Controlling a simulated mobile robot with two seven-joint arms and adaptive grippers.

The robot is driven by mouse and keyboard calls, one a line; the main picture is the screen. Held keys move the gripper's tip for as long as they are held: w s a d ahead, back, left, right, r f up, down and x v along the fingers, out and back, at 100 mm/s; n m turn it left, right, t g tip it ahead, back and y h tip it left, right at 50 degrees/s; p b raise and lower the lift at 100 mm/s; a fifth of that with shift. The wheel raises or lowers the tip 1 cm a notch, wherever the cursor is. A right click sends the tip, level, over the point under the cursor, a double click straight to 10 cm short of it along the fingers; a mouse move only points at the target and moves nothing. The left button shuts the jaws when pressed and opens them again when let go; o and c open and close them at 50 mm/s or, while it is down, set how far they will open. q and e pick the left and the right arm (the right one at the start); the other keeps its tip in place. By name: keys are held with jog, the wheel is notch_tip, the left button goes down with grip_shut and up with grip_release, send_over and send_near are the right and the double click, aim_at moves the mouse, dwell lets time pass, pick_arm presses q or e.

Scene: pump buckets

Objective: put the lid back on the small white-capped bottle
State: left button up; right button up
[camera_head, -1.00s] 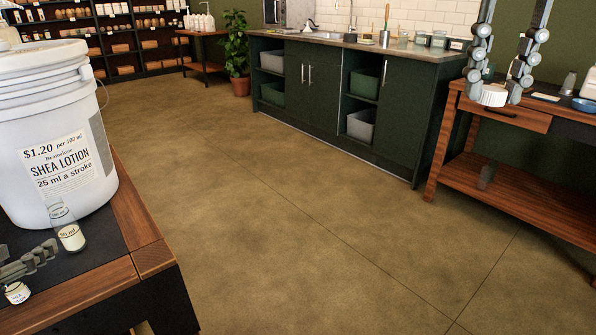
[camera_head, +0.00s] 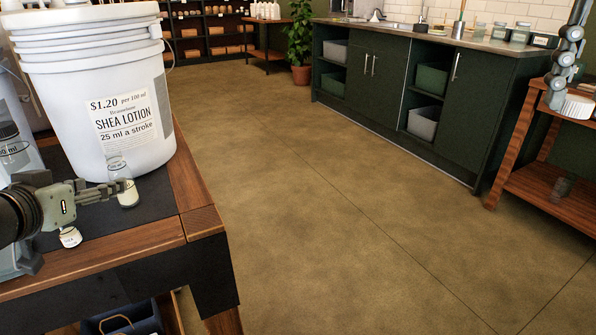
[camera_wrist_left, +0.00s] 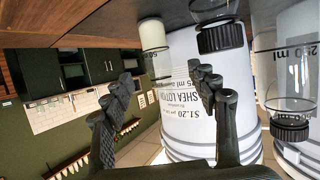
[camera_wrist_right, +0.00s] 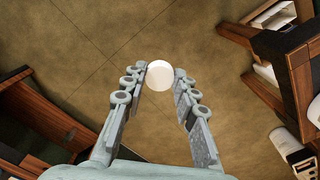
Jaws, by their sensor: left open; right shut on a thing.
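My right gripper (camera_head: 570,85) is shut on a round white lid (camera_head: 579,104), held in the air at the right. The lid also shows between the fingertips in the right wrist view (camera_wrist_right: 160,75). A small clear bottle (camera_head: 128,195), part full of pale lotion and marked 50 ml, stands uncapped on the left table before the bucket. It also shows in the left wrist view (camera_wrist_left: 152,36). My left gripper (camera_head: 105,189) is open; its fingers overlap the bottle's left edge in the head view, and contact cannot be told. A small labelled jar (camera_head: 70,237) stands below the gripper.
A large white shea lotion bucket (camera_head: 100,100) fills the back of the left table (camera_head: 203,220). Dark-capped containers (camera_wrist_left: 220,38) stand close by in the left wrist view. Open floor (camera_head: 330,220) separates this table from the wooden table (camera_head: 548,190) at right and the green counter (camera_head: 395,90).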

aim_at(114, 178)
pick_arm(q)
jog(key=shift+x, duration=0.95)
pick_arm(e)
jog(key=shift+a+f, duration=0.1)
pick_arm(q)
jog(key=shift+w+f+b, duration=0.1)
jog(key=shift+w+b, duration=0.2)
jog(key=shift+w, duration=0.15)
pick_arm(e)
jog(key=shift+f, duration=0.1)
pick_arm(q)
jog(key=shift+w+f+b, duration=0.35)
jog(key=shift+w+b, duration=0.1)
jog(key=shift+w, duration=0.1)
pick_arm(e)
jog(key=shift+f, duration=0.4)
pick_arm(q)
jog(key=shift+r+b+x, duration=0.15)
jog(key=shift+b+x, duration=0.1)
jog(key=shift+x, duration=0.7)
jog(key=shift+r+b+x, duration=0.1)
jog(key=shift+b+x, duration=0.15)
jog(key=shift+x, duration=0.7)
pick_arm(e)
jog(key=shift+f, duration=0.55)
pick_arm(q)
jog(key=shift+w+d, duration=0.15)
jog(key=shift+c, duration=0.2)
